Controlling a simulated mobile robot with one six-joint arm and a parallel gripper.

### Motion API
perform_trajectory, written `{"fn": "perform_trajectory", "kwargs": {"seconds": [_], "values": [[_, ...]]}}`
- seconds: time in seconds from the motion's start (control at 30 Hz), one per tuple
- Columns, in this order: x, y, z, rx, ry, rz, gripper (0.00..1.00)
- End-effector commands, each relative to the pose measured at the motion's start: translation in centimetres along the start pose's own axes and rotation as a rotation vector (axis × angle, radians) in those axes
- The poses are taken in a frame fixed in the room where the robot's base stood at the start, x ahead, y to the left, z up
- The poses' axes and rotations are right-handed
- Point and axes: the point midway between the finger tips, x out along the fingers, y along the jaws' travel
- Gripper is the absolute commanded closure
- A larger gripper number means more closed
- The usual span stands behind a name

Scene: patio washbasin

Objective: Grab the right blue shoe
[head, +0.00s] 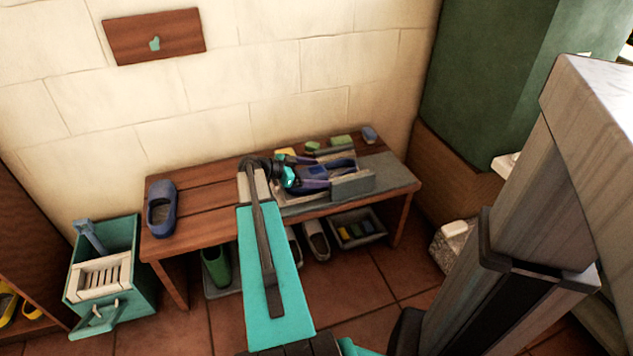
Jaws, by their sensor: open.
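One blue shoe (162,208) stands on the left end of the wooden bench, well apart from my gripper. A second blue shoe (340,171) appears to lie on the right part of the bench, in or at a low grey tray (352,185). My gripper (318,174) is open over this right shoe, its teal and dark body at the shoe's left end. The gripper covers part of the shoe, and I cannot tell whether the fingers touch it.
Green blocks (341,141) and a blue-grey item (369,134) lie behind the tray near the wall. Under the bench (205,232) are a green shoe (216,267), other shoes and a box (357,229). A teal bin (112,265) stands left.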

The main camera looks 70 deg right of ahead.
Motion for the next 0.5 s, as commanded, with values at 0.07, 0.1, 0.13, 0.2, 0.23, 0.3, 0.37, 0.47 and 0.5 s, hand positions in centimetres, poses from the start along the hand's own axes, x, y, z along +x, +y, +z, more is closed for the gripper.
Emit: {"fn": "perform_trajectory", "kwargs": {"seconds": [0.07,0.1,0.13,0.2,0.23,0.3,0.37,0.47,0.5], "values": [[0.01,0.01,-0.02,0.000,0.000,0.000,0.11],[0.01,0.01,-0.02,0.000,0.000,0.000,0.11],[0.01,0.01,-0.02,0.001,0.000,0.000,0.11],[0.02,0.02,-0.03,0.001,0.000,0.001,0.11],[0.03,0.02,-0.03,0.001,0.000,0.001,0.11],[0.03,0.02,-0.04,0.001,0.000,0.001,0.20],[0.04,0.02,-0.04,0.001,0.000,0.001,0.30],[0.05,0.04,-0.04,0.001,0.000,0.001,0.47],[0.05,0.04,-0.05,0.001,0.000,0.001,0.54]]}}
